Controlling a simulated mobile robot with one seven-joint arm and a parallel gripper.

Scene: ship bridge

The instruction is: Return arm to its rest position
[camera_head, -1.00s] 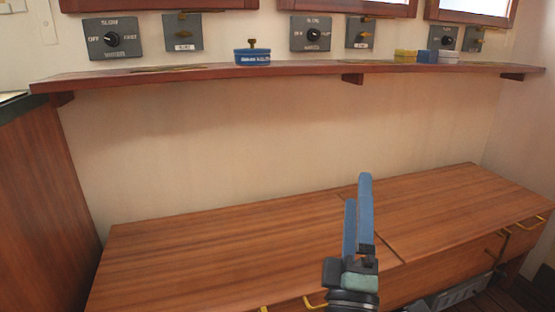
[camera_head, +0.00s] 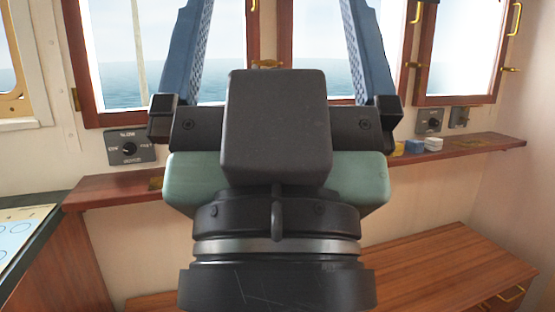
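My gripper (camera_head: 268,45) is raised upright close in front of the head camera and fills the middle of the view. Its two blue fingers stand wide apart and point up, with their tips cut off by the top edge. No object shows between them, only the window and the sea behind. The black and pale green wrist below hides the middle of the wall and shelf.
A wooden shelf (camera_head: 110,190) runs along the wall, with blue and white items (camera_head: 424,146) at its right. A wooden cabinet (camera_head: 440,265) stands below right. A control box (camera_head: 130,146) is on the wall at left. A chart table (camera_head: 18,232) is at far left.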

